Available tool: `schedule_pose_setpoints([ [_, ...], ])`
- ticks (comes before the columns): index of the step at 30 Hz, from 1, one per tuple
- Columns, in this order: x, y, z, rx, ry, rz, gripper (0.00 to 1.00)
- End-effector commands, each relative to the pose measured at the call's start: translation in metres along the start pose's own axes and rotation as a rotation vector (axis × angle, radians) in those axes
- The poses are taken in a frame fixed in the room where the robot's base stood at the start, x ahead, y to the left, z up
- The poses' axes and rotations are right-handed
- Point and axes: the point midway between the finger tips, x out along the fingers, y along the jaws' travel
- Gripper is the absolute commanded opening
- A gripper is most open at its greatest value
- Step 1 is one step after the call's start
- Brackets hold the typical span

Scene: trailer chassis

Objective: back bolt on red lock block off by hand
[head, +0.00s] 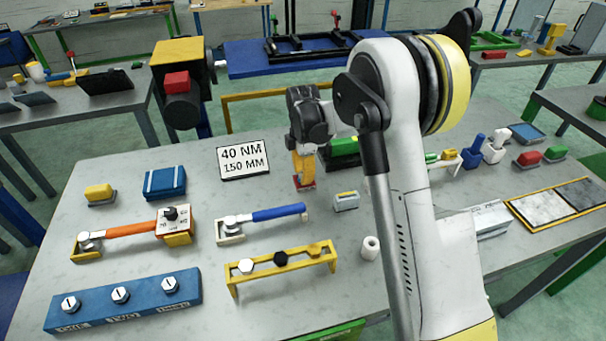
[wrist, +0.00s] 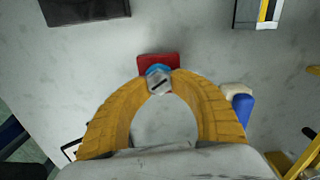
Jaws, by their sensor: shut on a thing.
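The red lock block (wrist: 158,62) lies on the grey table under my gripper, and its lower red part (head: 305,184) shows in the head view. A bolt (wrist: 159,79) with a bluish rim and a dark slot line on its head sits at the block's near edge in the wrist view. My gripper (wrist: 159,84) points down with its two yellow curved fingers shut on this bolt; in the head view my gripper (head: 304,178) is at the block. The fingers hide most of the block in the head view. I cannot tell whether the bolt is still threaded in.
A sign reading 40 NM, 150 MM (head: 244,158) stands behind left. A blue-handled wrench (head: 278,213), an orange-handled wrench (head: 130,229), a yellow rack (head: 283,265) and a blue bolt block (head: 123,300) lie in front. A green block (head: 343,147) is close at right.

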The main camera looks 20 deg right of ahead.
Motion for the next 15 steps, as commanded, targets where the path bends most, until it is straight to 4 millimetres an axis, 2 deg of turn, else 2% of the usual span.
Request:
schedule_pose_setpoints([
  [6,0.0013,-0.0019,-0.0011,-0.135,0.002,-0.003,0.00],
  [15,0.0014,-0.0025,-0.0010,-0.230,0.002,-0.003,0.00],
])
